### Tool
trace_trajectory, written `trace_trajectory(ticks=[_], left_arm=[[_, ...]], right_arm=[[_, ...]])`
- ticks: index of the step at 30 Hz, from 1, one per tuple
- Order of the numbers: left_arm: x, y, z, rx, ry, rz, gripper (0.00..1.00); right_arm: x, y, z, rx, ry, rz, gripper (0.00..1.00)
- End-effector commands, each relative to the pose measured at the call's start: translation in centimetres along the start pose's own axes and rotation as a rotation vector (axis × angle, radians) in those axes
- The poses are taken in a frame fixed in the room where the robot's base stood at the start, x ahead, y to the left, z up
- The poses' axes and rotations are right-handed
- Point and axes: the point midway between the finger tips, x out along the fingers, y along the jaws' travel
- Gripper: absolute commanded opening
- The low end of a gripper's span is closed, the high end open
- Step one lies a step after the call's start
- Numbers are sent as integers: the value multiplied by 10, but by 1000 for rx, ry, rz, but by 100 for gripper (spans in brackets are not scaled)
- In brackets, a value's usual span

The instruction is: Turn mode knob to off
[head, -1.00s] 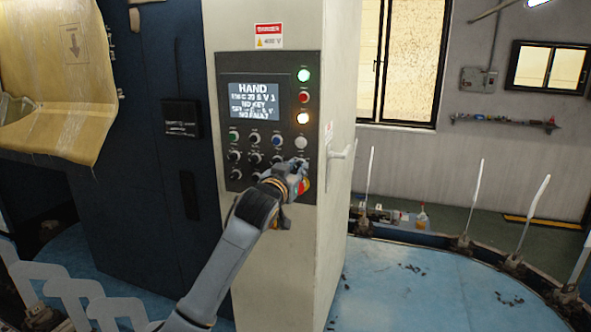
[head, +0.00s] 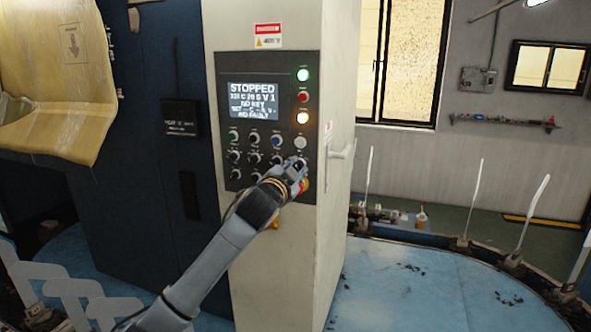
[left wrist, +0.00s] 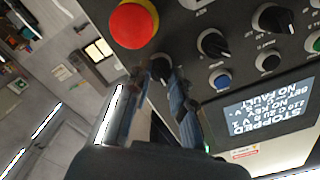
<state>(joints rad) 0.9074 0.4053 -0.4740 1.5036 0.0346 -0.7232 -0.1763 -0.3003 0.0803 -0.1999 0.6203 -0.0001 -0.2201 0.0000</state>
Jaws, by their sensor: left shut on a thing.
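The control panel (head: 232,75) is on the front of a cream cabinet. My left gripper (head: 298,166) is at the right end of its knob rows. In the left wrist view the gripper (left wrist: 160,82) is shut on a black knob (left wrist: 160,64), one finger on each side. The knob's label and pointer are too hidden to read. The screen (head: 253,101), also in the left wrist view (left wrist: 265,108), reads STOPPED on its top line. My right gripper is not in view.
A red emergency button (left wrist: 132,24) sits close beside the held knob. Other black knobs (left wrist: 213,43) and a blue button (left wrist: 220,80) are nearby. A white handle (head: 343,153) sticks out from the cabinet's right side.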

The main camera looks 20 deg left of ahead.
Motion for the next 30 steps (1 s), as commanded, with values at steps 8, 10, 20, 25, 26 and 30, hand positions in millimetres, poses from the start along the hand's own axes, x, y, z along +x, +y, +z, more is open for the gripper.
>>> trace_trajectory(ticks=[8,10,20,25,26,30], left_arm=[[0,0,0,24,0,0,0],[0,0,0,24,0,1,0],[0,0,0,22,0,1,45],[0,0,0,22,0,1,45],[0,0,0,22,0,1,45],[-3,0,0,22,0,1,45]], right_arm=[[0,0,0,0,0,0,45],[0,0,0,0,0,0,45],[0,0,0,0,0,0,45],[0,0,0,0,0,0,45],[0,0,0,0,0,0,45],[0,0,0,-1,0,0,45]])
